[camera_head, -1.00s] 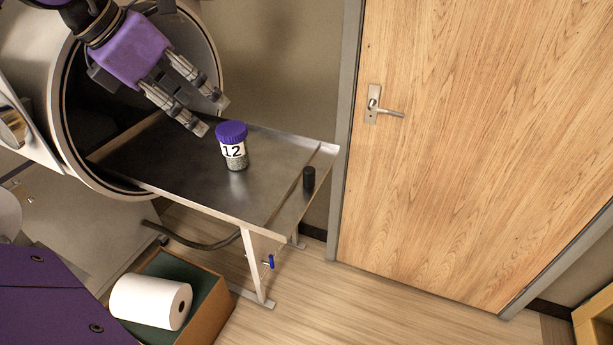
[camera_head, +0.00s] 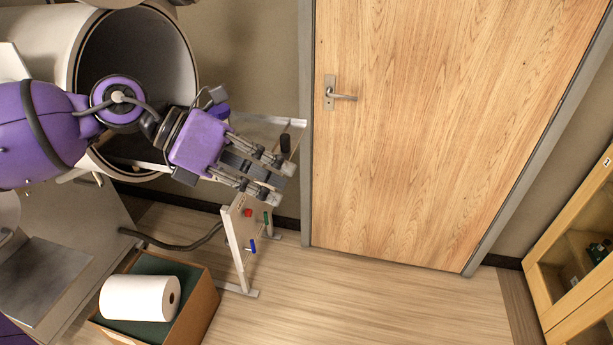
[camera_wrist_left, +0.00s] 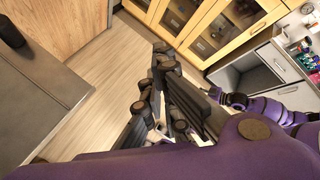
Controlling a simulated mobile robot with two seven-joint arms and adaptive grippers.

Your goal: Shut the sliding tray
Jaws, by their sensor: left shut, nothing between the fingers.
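The sliding tray (camera_head: 268,121) is a metal tray that sticks out of the round port toward the door. My left gripper and forearm cover much of it in the head view. A black knob (camera_head: 285,143) stands at its outer end. The tray (camera_wrist_left: 38,95) and knob (camera_wrist_left: 12,32) also show at the left of the left wrist view. My left gripper (camera_head: 284,182) is shut and empty, and appears in front of the tray's near side by the outer end. I cannot tell whether it touches the tray. Part of my right arm (camera_wrist_left: 290,110) shows in the wrist view; its gripper is unclear.
The round port (camera_head: 150,55) is open.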

